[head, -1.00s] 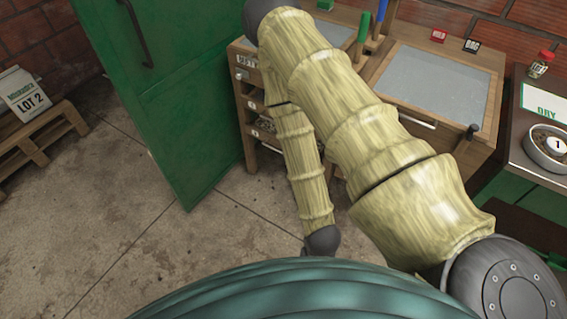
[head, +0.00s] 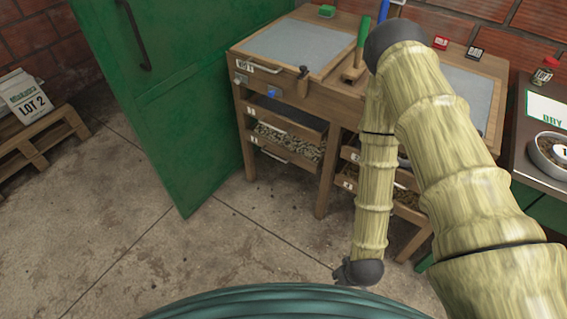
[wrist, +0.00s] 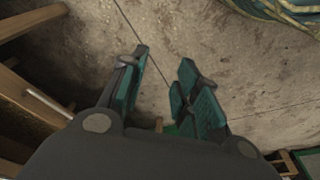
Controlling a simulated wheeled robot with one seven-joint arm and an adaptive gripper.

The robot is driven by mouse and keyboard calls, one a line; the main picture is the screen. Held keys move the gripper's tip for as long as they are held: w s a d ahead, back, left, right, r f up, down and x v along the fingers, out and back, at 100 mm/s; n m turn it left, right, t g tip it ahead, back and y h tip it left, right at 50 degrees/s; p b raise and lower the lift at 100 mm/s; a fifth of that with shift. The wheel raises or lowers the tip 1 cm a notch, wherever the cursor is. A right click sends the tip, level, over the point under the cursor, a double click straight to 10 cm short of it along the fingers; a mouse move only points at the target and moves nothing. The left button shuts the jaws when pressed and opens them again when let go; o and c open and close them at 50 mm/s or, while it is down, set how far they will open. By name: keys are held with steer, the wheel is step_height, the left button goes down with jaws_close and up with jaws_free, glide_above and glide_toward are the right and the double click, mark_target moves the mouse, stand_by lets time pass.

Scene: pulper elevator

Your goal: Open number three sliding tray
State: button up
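The wooden bench (head: 240,52) stands at the back in the head view, with sliding trays in two stacks beneath it. The left stack has an upper tray (head: 308,128) and a lower tray with a pale bar handle and brown beans showing. The right stack (head: 408,200) is partly hidden by my arm and also shows beans. Small number plates sit beside the trays, too small to read surely. My gripper is low in front of the bench in the head view, its fingers unclear there. The wrist view shows its two teal fingers (wrist: 161,68) apart, empty, over the concrete floor.
A green door (head: 165,100) stands open left of the bench. A pallet (head: 40,140) with a LOT 2 sack is far left. A counter (head: 525,170) with a bowl is at right. The floor (head: 150,260) in front is clear. Wood and a pale bar (wrist: 48,103) edge the wrist view.

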steer(key=w+a+f+n+t+b, duration=0.3)
steer(key=w+a+f+b, duration=0.15)
steer(key=w, duration=0.45)
steer(key=w+a+f+n+t+b, duration=0.25)
steer(key=w+f+b, duration=0.2)
steer(key=w, duration=0.45)
steer(key=w+a+f+n+t+b, duration=0.3)
steer(key=w+a+f+b, duration=0.15)
steer(key=w, duration=0.45)
steer(key=w+a+n+t+h+b, duration=0.25)
steer(key=w+a+b, duration=0.2)
steer(key=w, duration=0.25)
steer(key=w+a+r+n+t+h+b, duration=0.1)
steer(key=w+a+t+b, duration=0.2)
steer(key=w+b, duration=0.35)
steer(key=w+a+n+t+h+b, duration=0.1)
steer(key=w+a+n+t+b, duration=0.15)
steer(key=w+a+b, duration=0.4)
steer(key=d+r+b+x, duration=0.1)
steer(key=x, duration=1.1)
steer(key=shift+d+t+b, duration=0.35)
steer(key=shift+d+b, duration=0.05)
jaws_close()
